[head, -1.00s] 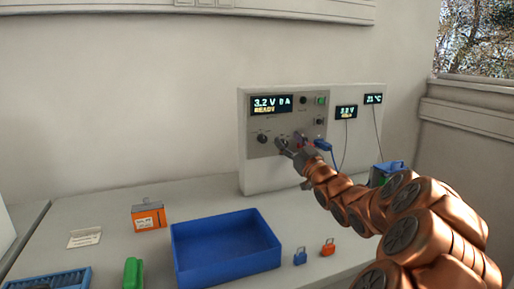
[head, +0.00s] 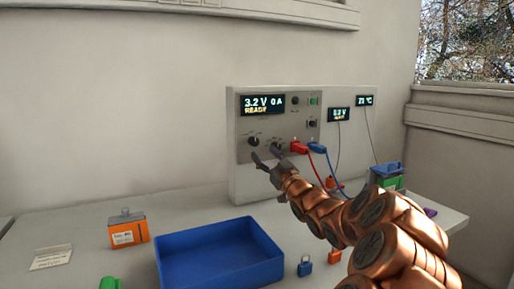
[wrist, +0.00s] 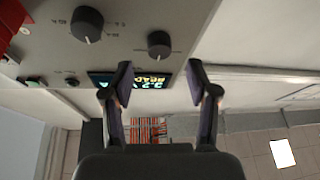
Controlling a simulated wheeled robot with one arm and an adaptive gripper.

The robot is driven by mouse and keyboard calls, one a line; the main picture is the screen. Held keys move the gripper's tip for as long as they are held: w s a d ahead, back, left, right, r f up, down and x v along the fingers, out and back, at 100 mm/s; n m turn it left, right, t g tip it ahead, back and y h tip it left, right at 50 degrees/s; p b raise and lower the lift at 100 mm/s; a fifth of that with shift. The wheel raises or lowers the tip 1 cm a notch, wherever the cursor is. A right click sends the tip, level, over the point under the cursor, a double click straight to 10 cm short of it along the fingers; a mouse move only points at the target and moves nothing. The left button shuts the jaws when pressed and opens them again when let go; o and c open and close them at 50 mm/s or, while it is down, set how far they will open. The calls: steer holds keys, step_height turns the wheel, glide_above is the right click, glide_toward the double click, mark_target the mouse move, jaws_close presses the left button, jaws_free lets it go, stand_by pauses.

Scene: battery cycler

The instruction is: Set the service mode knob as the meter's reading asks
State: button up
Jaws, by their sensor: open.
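The cycler panel (head: 292,132) shows a main display (head: 263,104) reading 3.2 V, 0 A and READY. A small meter display (head: 338,115) to its right shows a voltage, seemingly 3.2 V, and a temperature display (head: 365,100) reads 21 °C. A left dark knob (head: 253,141) and a second dark knob (head: 276,147) sit low on the panel; their labels are too small to read. In the wrist view the left knob (wrist: 159,44) is just beyond my open fingertips (wrist: 160,72), apart from them; the second knob (wrist: 87,23) is farther left. My gripper (head: 265,160) is empty.
Red (head: 299,147) and blue (head: 319,149) plugs with leads sit right of the knobs. A blue tray (head: 215,253), an orange battery (head: 128,229) and small padlocks, one blue (head: 305,267), are on the bench. A blue-green box (head: 388,174) stands at right.

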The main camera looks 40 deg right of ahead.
mark_target(256, 144)
steer(key=shift+x, duration=2.6)
jaws_close()
